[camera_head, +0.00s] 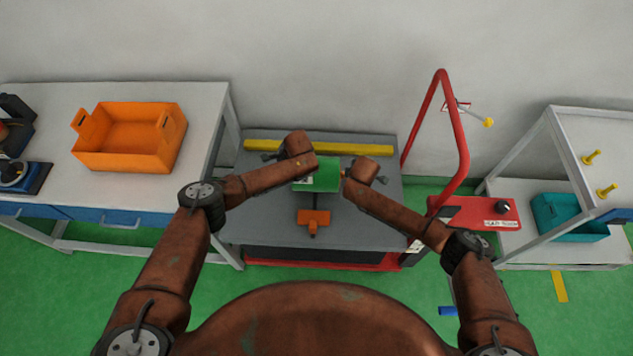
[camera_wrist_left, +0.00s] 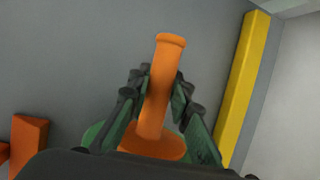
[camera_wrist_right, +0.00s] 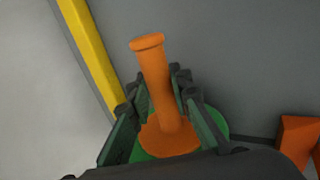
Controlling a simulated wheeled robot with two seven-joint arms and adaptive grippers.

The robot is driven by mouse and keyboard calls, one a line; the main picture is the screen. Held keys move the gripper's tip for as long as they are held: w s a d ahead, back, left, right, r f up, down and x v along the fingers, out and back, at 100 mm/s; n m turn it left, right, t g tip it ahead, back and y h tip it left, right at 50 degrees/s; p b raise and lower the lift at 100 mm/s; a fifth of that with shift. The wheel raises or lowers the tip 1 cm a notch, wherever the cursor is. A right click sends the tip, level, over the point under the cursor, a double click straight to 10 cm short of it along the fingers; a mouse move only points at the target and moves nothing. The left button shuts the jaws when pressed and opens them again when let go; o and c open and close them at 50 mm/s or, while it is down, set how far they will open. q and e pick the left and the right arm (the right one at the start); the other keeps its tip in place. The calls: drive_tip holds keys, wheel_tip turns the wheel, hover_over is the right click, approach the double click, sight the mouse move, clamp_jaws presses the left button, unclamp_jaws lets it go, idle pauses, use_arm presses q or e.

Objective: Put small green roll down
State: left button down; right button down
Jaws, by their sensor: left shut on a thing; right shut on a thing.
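The green roll (camera_head: 318,179) is over the grey platform (camera_head: 265,225), between my two wrists. An orange spindle end (camera_wrist_left: 162,85) sticks out from it in the left wrist view, with another orange end (camera_wrist_right: 155,80) in the right wrist view. My left gripper (camera_head: 270,156) is shut around the left end, and my right gripper (camera_head: 381,180) around the right end. Green roll edges show behind the fingers in both wrist views. My wrists partly hide the roll; I cannot tell whether it touches the platform.
An orange bracket (camera_head: 313,221) sits on the platform in front of the roll. A yellow bar (camera_head: 320,147) runs along its back edge. A red handle frame (camera_head: 460,140) rises at right. An orange bin (camera_head: 128,160) stands on the left table; a teal bin (camera_head: 560,218) is on the right shelf.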

use_arm(q)
drive_tip(key=shift+d+f, duration=0.1)
drive_tip(key=shift+f, duration=0.35)
use_arm(e)
drive_tip(key=shift+a+f, duration=0.15)
drive_tip(key=shift+f, duration=0.3)
use_arm(q)
drive_tip(key=c, duration=1.8)
unclamp_jaws()
use_arm(e)
drive_tip(key=c, duration=1.8)
unclamp_jaws()
use_arm(q)
drive_tip(key=shift+o, duration=0.2)
use_arm(e)
drive_tip(key=shift+o, duration=0.2)
use_arm(q)
drive_tip(key=v, duration=1.2)
use_arm(e)
drive_tip(key=v, duration=1.2)
drive_tip(key=shift+s, duration=0.1)
